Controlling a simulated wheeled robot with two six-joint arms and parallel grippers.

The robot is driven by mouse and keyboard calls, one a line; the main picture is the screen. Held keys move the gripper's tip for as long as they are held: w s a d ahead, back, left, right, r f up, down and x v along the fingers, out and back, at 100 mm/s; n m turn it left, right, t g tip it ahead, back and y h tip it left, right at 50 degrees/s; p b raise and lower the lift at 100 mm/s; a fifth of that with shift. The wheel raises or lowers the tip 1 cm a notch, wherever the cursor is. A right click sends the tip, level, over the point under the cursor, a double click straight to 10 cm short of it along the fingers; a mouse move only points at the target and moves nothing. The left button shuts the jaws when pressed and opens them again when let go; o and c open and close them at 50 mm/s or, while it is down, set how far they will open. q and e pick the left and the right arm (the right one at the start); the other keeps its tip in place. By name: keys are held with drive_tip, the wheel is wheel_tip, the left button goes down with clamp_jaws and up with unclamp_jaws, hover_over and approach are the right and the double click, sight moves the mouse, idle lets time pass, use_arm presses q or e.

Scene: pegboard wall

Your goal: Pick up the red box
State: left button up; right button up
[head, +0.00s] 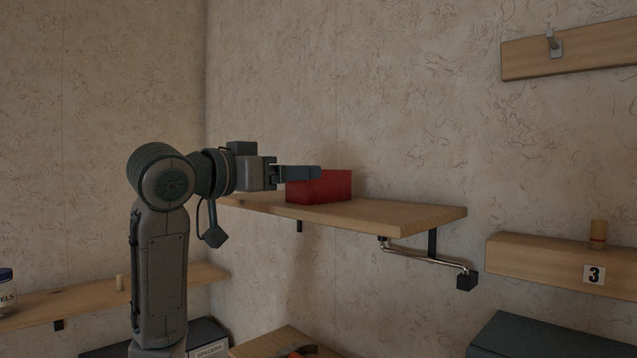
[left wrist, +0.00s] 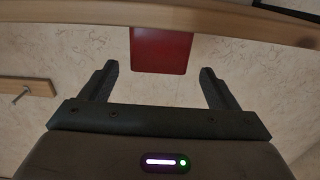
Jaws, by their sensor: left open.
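The red box (head: 325,188) sits on a wooden wall shelf (head: 400,216) in the head view. My left gripper (head: 300,172) reaches in from the left, and its finger overlaps the box's upper left part in that view. In the left wrist view the red box (left wrist: 161,50) shows between the two spread fingers of my left gripper (left wrist: 159,80), a little beyond the tips, with clear space on both sides. The gripper is open and holds nothing. My right gripper is not in view.
A metal bracket bar (head: 425,257) hangs under the shelf's right end. A wooden block labelled 3 (head: 560,262) carries a small wooden peg (head: 598,234) at right. A lower shelf (head: 60,303) with a jar (head: 6,290) is at left. A hook board (head: 580,45) is at upper right.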

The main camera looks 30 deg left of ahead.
sight(319, 186)
use_arm(q)
drive_tip(key=p+x, duration=0.2)
drive_tip(key=x, duration=0.2)
drive_tip(key=shift+s+d+r+p, duration=0.1)
drive_tip(key=shift+r+p, duration=0.05)
drive_tip(key=shift+p, duration=0.2)
drive_tip(key=shift+w+d+p, duration=0.2)
drive_tip(key=shift+w+p, duration=0.1)
drive_tip(key=shift+w, duration=0.25)
drive_tip(key=c, duration=1.1)
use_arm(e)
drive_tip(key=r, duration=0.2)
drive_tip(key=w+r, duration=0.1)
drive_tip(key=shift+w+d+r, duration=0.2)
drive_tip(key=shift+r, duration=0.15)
